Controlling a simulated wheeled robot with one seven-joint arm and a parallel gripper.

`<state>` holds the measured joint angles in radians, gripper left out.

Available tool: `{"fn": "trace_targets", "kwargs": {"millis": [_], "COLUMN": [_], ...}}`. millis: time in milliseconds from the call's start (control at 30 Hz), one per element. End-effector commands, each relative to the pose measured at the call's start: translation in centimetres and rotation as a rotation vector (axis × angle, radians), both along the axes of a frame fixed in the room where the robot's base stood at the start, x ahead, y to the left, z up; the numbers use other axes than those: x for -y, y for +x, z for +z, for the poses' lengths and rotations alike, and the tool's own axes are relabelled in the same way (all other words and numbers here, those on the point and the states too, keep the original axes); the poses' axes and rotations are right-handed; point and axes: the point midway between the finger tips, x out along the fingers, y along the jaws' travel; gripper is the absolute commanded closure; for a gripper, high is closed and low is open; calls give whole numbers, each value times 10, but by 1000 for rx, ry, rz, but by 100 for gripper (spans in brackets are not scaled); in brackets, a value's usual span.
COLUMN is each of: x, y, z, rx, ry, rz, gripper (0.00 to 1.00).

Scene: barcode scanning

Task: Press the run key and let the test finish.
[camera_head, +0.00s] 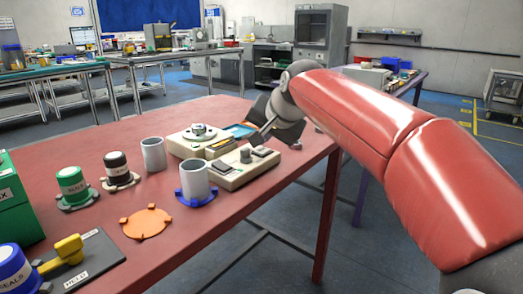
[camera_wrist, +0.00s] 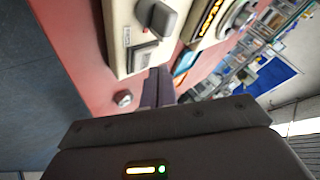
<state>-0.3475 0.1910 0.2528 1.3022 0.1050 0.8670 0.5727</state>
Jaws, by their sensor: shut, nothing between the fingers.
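A beige device (camera_head: 232,178) with a dark knob and a dark flat key (camera_head: 263,151) stands near the right edge of the red table. In the wrist view the same device (camera_wrist: 118,45) shows a grey lever knob (camera_wrist: 155,16) and a dark square key (camera_wrist: 145,57). My gripper (camera_head: 266,130) is above the device's far right end. In the wrist view my gripper (camera_wrist: 158,72) is shut and empty, its tips close beside the dark key. I cannot tell whether they touch it. Any lettering on the key is unreadable.
A second beige unit (camera_head: 196,146) with an amber display (camera_wrist: 209,16) sits behind. Grey cups (camera_head: 153,155), (camera_head: 194,184), green and black jars (camera_head: 72,184), (camera_head: 117,167) and an orange ring (camera_head: 146,222) stand to the left. The red table's (camera_head: 245,211) front right is clear.

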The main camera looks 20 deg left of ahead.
Motion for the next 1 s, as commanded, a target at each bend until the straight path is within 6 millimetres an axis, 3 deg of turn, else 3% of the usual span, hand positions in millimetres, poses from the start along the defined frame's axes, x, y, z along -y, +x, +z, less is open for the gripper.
{"fn": "trace_targets", "kwargs": {"millis": [1000], "x": [0], "y": [0], "z": [-11], "rx": [1], "ry": [0], "rz": [-1], "gripper": [100]}}
